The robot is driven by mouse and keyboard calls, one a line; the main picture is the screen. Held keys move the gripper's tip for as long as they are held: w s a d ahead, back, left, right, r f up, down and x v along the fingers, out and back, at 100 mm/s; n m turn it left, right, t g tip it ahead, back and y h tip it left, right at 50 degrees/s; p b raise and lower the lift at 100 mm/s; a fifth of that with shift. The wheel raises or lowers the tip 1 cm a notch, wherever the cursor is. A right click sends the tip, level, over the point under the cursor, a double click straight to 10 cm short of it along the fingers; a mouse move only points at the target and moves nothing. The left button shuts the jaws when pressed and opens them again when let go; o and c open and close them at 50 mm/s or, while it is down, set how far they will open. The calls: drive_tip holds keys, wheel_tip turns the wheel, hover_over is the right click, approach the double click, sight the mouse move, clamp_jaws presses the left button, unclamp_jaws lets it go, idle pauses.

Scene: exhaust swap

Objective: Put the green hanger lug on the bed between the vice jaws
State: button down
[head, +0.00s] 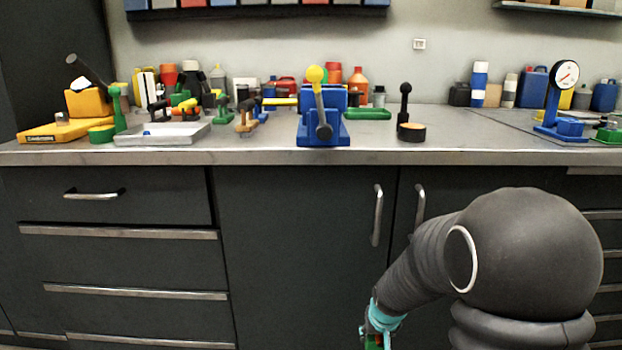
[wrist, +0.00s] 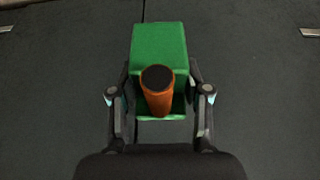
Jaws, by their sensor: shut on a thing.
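My gripper (wrist: 160,98) is shut on the green hanger lug (wrist: 158,45), a green block with an orange, dark-topped cylinder standing at its near side. The fingers press on its left and right sides. In the head view my gripper (head: 377,338) is low, in front of the cabinet doors and well below the worktop, with only a little of the green and orange piece showing at the frame's bottom edge. The blue vice (head: 323,125) stands on the worktop at mid-picture, with a yellow-knobbed lever in front. The bed between its jaws is hidden from this view.
The worktop (head: 270,156) has a grey tray (head: 162,134) and a yellow fixture (head: 50,132) on the left. Right of the vice stand a black-handled tool (head: 404,108) and a blue gauge stand (head: 560,125). Bottles line the back. Some front worktop is bare.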

sight(373, 348)
wheel_tip(373, 348, down, 5)
drive_tip(key=shift+w+f, duration=0.15)
wheel_tip(373, 348, down, 6)
drive_tip(key=s, duration=0.3)
